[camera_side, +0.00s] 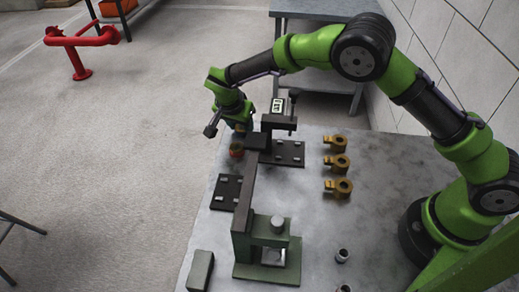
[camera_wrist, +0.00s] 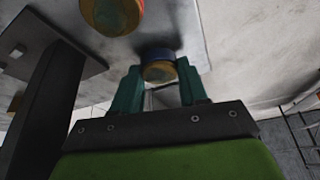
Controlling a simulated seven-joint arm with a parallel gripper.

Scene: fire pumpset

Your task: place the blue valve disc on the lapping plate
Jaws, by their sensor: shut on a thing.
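My gripper (camera_wrist: 160,92) has its two teal fingers on either side of the blue valve disc (camera_wrist: 157,54), which has a blue rim and a brass-coloured face. The fingers are shut on it. I cannot tell whether the disc touches the table. In the side view my gripper (camera_side: 240,127) is at the table's far left edge, and the arm largely hides the disc. Two dark plates with pale studs lie on the table, one right of my gripper (camera_side: 288,153) and one nearer the camera (camera_side: 229,192). I cannot tell which thing is the lapping plate.
A red-rimmed disc (camera_side: 237,149) sits close to my gripper; it also shows in the wrist view (camera_wrist: 112,14). A dark upright bar (camera_side: 245,195) and a green stand (camera_side: 265,268) occupy the middle. Several brass ringed parts (camera_side: 336,163) stand right.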

